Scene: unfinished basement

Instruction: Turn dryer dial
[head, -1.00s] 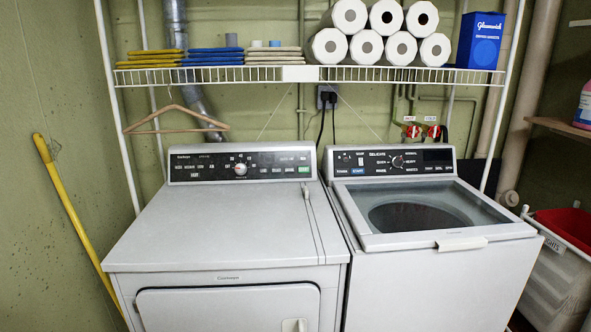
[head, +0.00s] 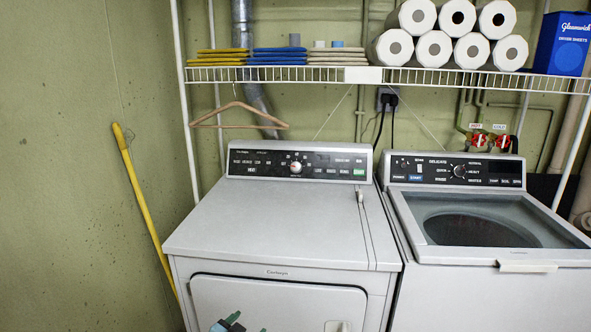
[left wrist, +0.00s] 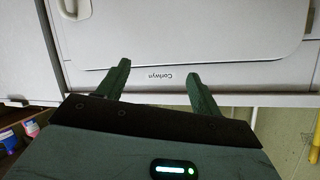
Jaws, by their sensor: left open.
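The dryer (head: 275,232) is the white machine on the left, with a flat top and a front door. Its dial (head: 296,168), a round knob with a pale rim, sits mid-panel on the black control panel (head: 250,159) at the back. My left gripper (head: 243,326) just shows at the bottom edge of the head view, in front of the dryer door and well below the dial. In the left wrist view, my left gripper (left wrist: 158,70) is open and empty, its fingers apart before the dryer's front (left wrist: 220,76). My right gripper is not in view.
A washer (head: 480,290) with a glass lid stands right of the dryer. A wire shelf (head: 300,74) with folded cloths and paper rolls (head: 410,17) spans above. A wooden hanger (head: 238,116) hangs left above the dryer panel. A yellow pole (head: 145,205) leans on the wall. The dryer top is clear.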

